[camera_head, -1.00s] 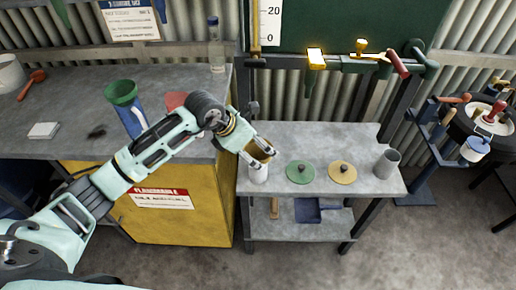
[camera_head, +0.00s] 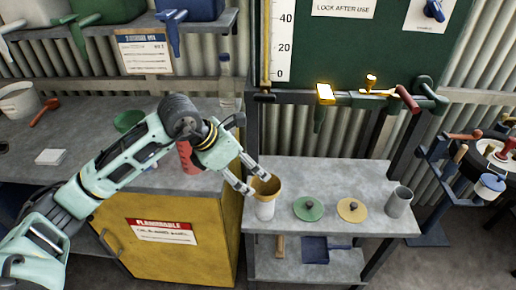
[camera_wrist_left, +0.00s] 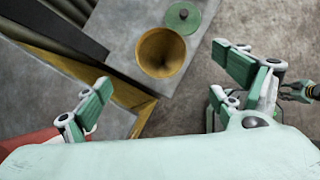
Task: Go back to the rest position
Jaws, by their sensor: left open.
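My left gripper (camera_head: 249,183) is open and empty, just above and left of a white cup with a brown funnel-like top (camera_head: 266,187) on the small grey table. In the left wrist view the open fingers (camera_wrist_left: 165,88) spread apart, and the brown funnel (camera_wrist_left: 161,52) lies beyond them, not between the pads. A green disc with a knob (camera_head: 308,209) and a yellow disc with a knob (camera_head: 352,210) lie to the right of the cup. The green disc also shows in the left wrist view (camera_wrist_left: 183,17). My right gripper is not visible in the head view.
A yellow flammables cabinet (camera_head: 190,232) stands left of the small table, under a grey bench (camera_head: 95,125). A grey cup (camera_head: 398,201) stands at the table's right end. A rail with clamps and a green board (camera_head: 345,50) are behind. Tools hang at right.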

